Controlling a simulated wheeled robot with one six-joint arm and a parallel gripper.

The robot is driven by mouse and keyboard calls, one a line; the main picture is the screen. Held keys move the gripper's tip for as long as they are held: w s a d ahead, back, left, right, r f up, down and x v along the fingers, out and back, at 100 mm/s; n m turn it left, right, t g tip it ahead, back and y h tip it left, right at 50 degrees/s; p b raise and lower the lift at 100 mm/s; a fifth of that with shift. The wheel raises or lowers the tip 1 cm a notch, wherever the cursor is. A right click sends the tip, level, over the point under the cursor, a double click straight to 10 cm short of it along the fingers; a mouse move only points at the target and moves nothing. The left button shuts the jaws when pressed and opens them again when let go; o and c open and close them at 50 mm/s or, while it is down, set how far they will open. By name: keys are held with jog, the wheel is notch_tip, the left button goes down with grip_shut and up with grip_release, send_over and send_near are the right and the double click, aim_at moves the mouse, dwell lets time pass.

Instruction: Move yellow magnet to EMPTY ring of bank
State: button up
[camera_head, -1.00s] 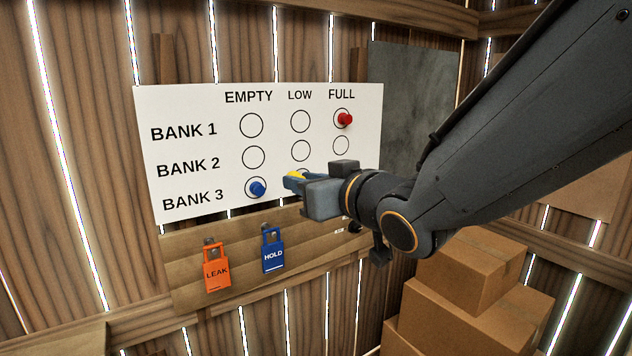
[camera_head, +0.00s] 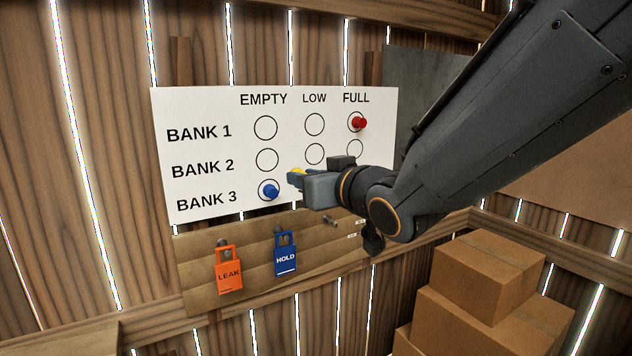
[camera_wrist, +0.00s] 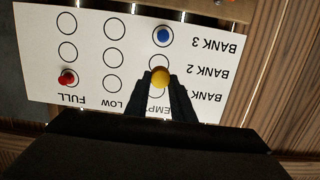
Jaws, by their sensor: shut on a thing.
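The yellow magnet (camera_head: 298,171) is between the fingertips of my gripper (camera_head: 294,179), which is shut on it. In the wrist view, where the board appears upside down, the yellow magnet (camera_wrist: 160,76) lines up between the BANK 2 and BANK 1 rings of the EMPTY column, overlapping the lower part of the BANK 2 ring. The white board (camera_head: 215,145) has rings in EMPTY, LOW and FULL columns. The BANK 2 EMPTY ring (camera_head: 267,160) shows bare in the head view. I cannot tell whether the magnet touches the board.
A blue magnet (camera_head: 270,191) is in the BANK 3 EMPTY ring. A red magnet (camera_head: 359,123) is in the BANK 1 FULL ring. An orange LEAK tag (camera_head: 228,272) and a blue HOLD tag (camera_head: 286,256) hang below. Cardboard boxes (camera_head: 480,290) stand at lower right.

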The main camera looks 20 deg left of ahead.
jog(key=shift+r+b+x, duration=0.25)
jog(key=shift+r+x, duration=0.15)
jog(key=shift+x, duration=1.95)
jog(key=shift+r+b+x, duration=0.25)
jog(key=shift+r+x, duration=0.1)
jog(key=shift+x, duration=2)
jog(key=shift+r+b+x, duration=0.25)
jog(key=shift+r+x, duration=0.15)
jog(key=shift+x, duration=1.95)
jog(key=shift+x, duration=0.75)
jog(key=shift+a+r, duration=0.1)
jog(key=o, duration=1.1)
jog(key=shift+s, duration=0.1)
